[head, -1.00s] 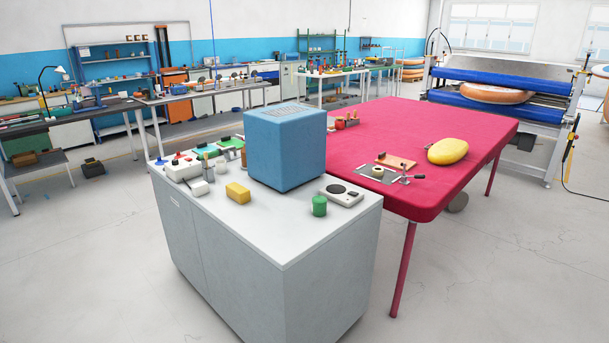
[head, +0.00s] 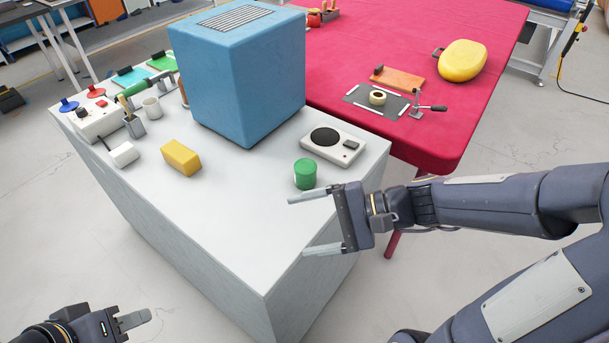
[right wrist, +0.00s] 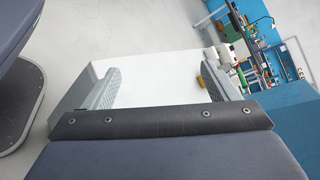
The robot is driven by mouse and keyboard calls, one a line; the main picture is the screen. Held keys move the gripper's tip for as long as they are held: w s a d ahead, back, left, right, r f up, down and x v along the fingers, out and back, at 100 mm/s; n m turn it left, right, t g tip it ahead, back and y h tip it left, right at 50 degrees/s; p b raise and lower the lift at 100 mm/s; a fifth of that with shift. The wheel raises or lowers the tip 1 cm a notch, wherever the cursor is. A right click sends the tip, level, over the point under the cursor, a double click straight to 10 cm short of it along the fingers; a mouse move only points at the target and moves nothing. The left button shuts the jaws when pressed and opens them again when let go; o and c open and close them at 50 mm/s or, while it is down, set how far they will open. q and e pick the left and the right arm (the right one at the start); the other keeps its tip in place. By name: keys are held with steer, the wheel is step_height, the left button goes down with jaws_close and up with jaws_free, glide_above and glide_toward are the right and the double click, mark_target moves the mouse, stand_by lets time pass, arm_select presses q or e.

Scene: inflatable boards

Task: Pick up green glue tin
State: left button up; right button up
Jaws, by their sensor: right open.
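The green glue tin (head: 305,174) stands upright on the white top of the grey cabinet (head: 225,215), near its right side. My right gripper (head: 312,224) is open and empty over the cabinet's front right part. Its upper finger reaches just in front of the tin, and I cannot tell whether they touch. In the right wrist view the two fingers (right wrist: 165,85) stand wide apart with the white top between them; the tin does not show there. My left gripper (head: 130,322) is at the bottom left, away from the cabinet, only partly in view.
A white device with a black disc (head: 332,146) stands close behind the tin. A large blue box (head: 240,80) stands further back, and a yellow block (head: 181,157) lies to the left. The red table (head: 440,120) adjoins at the right. The cabinet's front middle is clear.

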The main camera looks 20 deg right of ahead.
steer(key=w+d+f+m+t+y, duration=0.1)
steer(key=w+d+f+m+t, duration=0.2)
steer(key=w+m, duration=0.4)
steer(key=m+t+h+b, duration=0.1)
steer(key=m+t+h, duration=0.4)
steer(key=m+t, duration=0.55)
glide_toward(312, 178)
steer(key=shift+w+a+r+m+g, duration=0.35)
steer(key=shift+w+a+r+g, duration=0.1)
steer(key=shift+w, duration=0.15)
steer(key=shift+w+a+r+m+g, duration=0.3)
steer(key=shift+w+a+r+g, duration=0.1)
steer(key=shift+w, duration=0.2)
steer(key=shift+h, duration=0.3)
steer(key=x, duration=0.6)
steer(key=shift+w+d+f+p, duration=0.1)
steer(key=shift+d+f+p, duration=0.1)
steer(key=shift+p, duration=0.15)
steer(key=shift+d+p+x, duration=0.1)
steer(key=shift+p+x, duration=0.2)
steer(key=shift+x, duration=1.15)
steer(key=shift+d+p+x, duration=0.15)
steer(key=shift+p+x, duration=0.15)
steer(key=shift+x, duration=1.15)
steer(key=shift+w+r, duration=0.15)
steer(key=c, duration=1.4)
